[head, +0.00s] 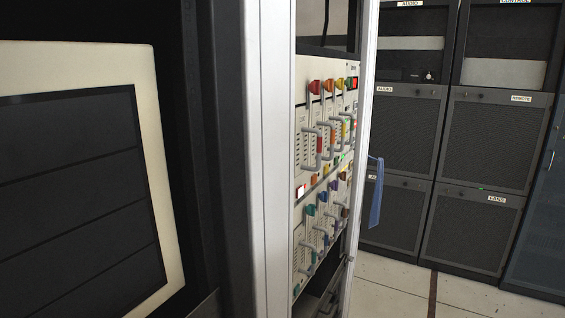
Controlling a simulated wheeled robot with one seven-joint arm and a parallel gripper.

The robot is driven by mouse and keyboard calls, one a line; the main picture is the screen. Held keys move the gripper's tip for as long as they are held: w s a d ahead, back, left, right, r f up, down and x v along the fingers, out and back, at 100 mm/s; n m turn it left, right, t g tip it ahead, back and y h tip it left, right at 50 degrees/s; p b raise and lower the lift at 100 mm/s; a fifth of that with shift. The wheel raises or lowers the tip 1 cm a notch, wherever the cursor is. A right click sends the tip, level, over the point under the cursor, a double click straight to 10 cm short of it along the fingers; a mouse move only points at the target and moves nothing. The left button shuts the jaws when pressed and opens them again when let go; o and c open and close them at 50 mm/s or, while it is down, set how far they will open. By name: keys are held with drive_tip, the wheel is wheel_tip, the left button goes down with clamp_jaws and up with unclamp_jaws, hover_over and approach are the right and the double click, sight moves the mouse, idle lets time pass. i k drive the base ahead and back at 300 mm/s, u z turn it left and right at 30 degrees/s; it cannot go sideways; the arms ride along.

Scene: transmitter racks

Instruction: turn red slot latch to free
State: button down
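A rack panel (298,150) of white modules shows at a steep angle in the middle of the head view. A red latch (315,87) sits at the top of the nearest upper module, above a grey handle (309,122). Whether the red latch is turned to locked or free is too small to tell. My gripper is not in view.
A dark cabinet with a cream-framed panel (90,42) fills the left, close by. A pale rack post (268,160) stands beside the modules. A lower module row has purple, teal and blue latches. A blue strap-like thing (376,190) hangs right of the rack. Tiled floor (395,290) is clear ahead of dark cabinets (405,130).

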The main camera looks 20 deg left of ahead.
sight(313, 87)
drive_tip(key=u, duration=2.2)
drive_tip(key=k, duration=0.6)
drive_tip(key=z, duration=1.05)
